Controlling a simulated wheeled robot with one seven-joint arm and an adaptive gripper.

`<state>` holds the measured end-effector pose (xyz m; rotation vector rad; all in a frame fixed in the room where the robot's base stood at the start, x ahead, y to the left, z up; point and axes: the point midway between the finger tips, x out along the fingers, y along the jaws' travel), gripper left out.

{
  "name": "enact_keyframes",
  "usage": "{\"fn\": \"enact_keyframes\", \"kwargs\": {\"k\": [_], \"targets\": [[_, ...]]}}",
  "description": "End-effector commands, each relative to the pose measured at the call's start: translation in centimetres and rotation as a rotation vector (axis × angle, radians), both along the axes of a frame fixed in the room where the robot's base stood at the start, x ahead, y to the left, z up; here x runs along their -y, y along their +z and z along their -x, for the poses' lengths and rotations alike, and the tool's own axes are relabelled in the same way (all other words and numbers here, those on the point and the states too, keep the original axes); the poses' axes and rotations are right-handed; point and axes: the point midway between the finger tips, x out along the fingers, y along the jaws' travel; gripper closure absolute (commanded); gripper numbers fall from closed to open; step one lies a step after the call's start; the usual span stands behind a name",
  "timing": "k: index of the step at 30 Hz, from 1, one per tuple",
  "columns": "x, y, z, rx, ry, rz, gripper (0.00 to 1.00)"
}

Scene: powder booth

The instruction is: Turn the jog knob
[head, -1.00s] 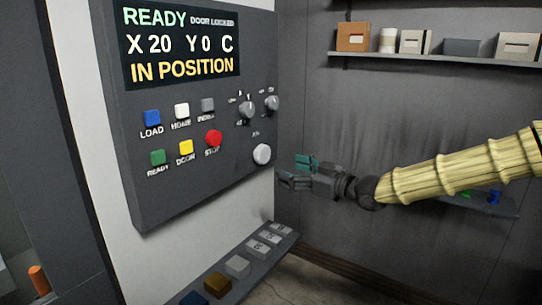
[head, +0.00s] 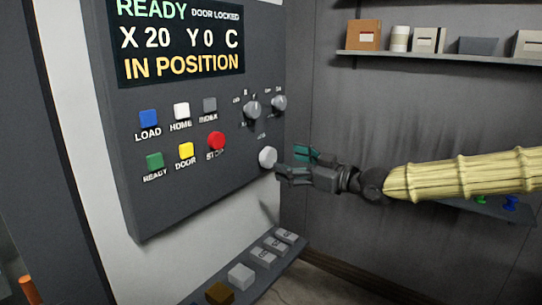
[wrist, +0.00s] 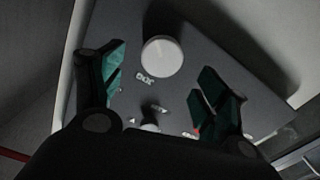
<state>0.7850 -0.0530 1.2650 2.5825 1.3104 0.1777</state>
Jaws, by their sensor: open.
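The jog knob is the round pale knob (head: 267,157) at the lower right of the dark control panel (head: 130,205). In the wrist view the knob (wrist: 162,56) lies ahead, between and beyond the fingertips. My gripper (head: 292,165) is open and empty, just right of the knob in the head view, with its fingers pointing at it. In the wrist view the two teal-padded fingers (wrist: 160,85) stand wide apart. I cannot tell from the head view whether a fingertip touches the knob.
Two smaller selector knobs (head: 252,110) sit above the jog knob. A red STOP button (head: 215,140) and several coloured buttons are to its left. A ledge with blocks (head: 240,277) juts out below the panel. A shelf with boxes (head: 440,55) hangs on the back wall.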

Motion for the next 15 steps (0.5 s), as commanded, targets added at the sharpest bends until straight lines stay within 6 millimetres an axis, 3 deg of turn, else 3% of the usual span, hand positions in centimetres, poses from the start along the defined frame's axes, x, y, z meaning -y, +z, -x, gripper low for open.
{"fn": "enact_keyframes", "kwargs": {"k": [15], "targets": [[-5.1, 0.1, -3.5, -0.001, 0.004, 0.001, 0.26]]}}
